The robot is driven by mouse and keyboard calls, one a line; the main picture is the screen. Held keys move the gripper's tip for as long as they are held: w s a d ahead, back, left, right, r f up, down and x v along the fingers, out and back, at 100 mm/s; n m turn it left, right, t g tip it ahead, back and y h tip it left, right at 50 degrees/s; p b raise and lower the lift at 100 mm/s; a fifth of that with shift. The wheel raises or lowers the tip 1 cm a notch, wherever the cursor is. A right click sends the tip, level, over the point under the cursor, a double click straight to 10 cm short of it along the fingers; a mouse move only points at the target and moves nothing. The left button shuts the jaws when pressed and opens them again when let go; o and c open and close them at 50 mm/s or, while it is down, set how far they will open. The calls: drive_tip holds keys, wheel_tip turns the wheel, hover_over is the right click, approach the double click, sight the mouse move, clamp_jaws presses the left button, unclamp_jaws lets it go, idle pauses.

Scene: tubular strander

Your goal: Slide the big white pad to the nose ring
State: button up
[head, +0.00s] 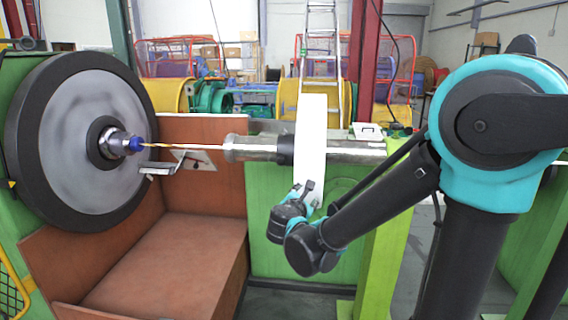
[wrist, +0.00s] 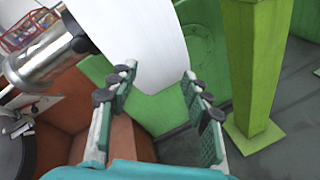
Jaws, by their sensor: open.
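The big white pad (head: 311,135) is a tall, thin slab standing upright on the horizontal metal tube (head: 358,151). Its lower end shows in the wrist view (wrist: 145,45). My gripper (head: 307,190) is open at the pad's lower end. In the wrist view the fingertips (wrist: 159,71) stand on either side of that end; I cannot tell if they touch it. A dark collar (head: 285,150) sits just left of the pad. The flanged ring at the tube's left end (head: 235,148), likely the nose ring, is further left, with bare tube between it and the collar.
A large black-rimmed wheel (head: 80,140) with a blue-tipped hub stands at left, and a thin copper-coloured strand (head: 175,146) runs from it to the tube. An orange-brown guard (head: 205,240) lies below the strand. A green post (head: 385,250) stands right of my gripper.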

sight(280, 163)
drive_tip(key=a+r+n+t+y, duration=0.3)
drive_tip(key=a+r+n, duration=0.25)
drive_tip(key=a, duration=0.45)
drive_tip(key=shift+n, duration=0.25)
drive_tip(key=w, duration=1.1)
drive_tip(key=w+f, duration=0.1)
drive_tip(key=w, duration=0.4)
drive_tip(key=shift+w+d, duration=0.15)
drive_tip(key=shift+w, duration=0.2)
drive_tip(key=shift+c, duration=0.6)
clamp_jaws()
